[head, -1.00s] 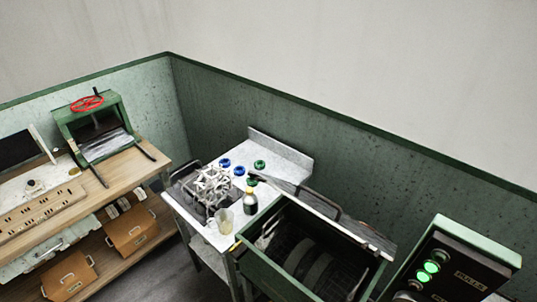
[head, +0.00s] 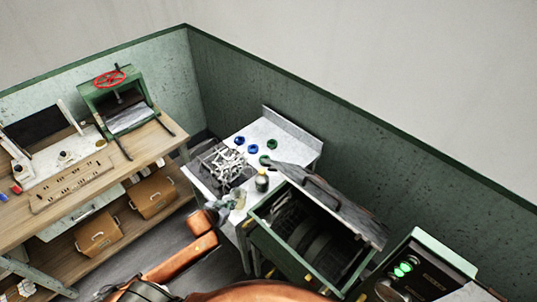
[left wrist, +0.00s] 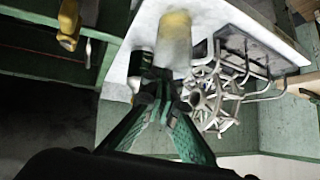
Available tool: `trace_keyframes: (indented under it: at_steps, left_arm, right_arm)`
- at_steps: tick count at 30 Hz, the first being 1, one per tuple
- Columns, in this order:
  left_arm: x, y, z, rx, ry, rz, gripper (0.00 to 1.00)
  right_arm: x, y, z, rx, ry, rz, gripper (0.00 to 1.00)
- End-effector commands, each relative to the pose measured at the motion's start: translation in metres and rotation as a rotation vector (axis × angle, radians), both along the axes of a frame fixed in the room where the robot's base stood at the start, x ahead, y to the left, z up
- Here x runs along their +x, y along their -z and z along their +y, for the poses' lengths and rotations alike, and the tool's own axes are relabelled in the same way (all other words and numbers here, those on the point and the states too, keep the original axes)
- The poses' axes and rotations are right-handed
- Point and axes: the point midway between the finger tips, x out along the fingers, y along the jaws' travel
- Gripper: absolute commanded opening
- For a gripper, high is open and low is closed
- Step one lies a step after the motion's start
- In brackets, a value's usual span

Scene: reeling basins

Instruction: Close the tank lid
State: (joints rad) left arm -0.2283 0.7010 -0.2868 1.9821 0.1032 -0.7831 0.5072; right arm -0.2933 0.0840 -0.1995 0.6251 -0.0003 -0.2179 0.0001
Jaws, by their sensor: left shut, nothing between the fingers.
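The green tank (head: 264,238) stands right of the middle in the head view, with dark rollers inside. Its grey lid (head: 345,212) is open, raised along the far side, with a dark handle (head: 322,188). My left gripper (head: 232,201) is shut and empty, left of the tank by the sink table's front edge, apart from the lid. In the left wrist view its green fingers (left wrist: 157,85) point at a pale yellowish beaker (left wrist: 175,42); I cannot tell whether they touch. My right gripper is not in view.
A control box (head: 415,272) with green lights stands right of the tank. A wooden bench (head: 150,150) stands at left.

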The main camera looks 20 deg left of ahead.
Motion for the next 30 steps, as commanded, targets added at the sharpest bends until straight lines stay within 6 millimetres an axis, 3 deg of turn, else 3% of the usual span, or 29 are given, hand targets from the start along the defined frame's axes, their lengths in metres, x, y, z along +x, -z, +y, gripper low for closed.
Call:
trace_keyframes:
  at_steps: [1, 6, 9, 12, 15, 19, 23, 30]
  left_arm:
    - [0.021, -0.053, -0.006, -0.002, 0.041, -0.064, 0.0]
    - [0.055, -0.182, -0.043, -0.068, 0.157, -0.202, 0.0]
    - [0.058, -0.236, -0.066, -0.106, 0.217, -0.238, 0.0]
    - [0.056, -0.273, -0.085, -0.137, 0.261, -0.253, 0.0]
    - [0.052, -0.293, -0.098, -0.158, 0.287, -0.256, 0.0]
    - [0.051, -0.303, -0.105, -0.173, 0.3, -0.256, 0.0]
    - [0.06, -0.3, -0.108, -0.176, 0.299, -0.258, 0.0]
    - [0.095, -0.285, -0.122, -0.176, 0.301, -0.259, 0.0]
  right_arm:
    - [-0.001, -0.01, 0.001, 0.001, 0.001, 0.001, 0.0]
    - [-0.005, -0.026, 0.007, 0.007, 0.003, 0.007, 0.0]
    - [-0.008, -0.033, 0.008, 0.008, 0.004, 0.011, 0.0]
    - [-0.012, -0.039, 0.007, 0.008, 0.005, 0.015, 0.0]
    - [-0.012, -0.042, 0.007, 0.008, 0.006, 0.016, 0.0]
    - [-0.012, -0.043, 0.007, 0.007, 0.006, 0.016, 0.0]
    - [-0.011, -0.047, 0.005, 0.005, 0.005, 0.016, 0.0]
    - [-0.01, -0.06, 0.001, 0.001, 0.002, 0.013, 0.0]
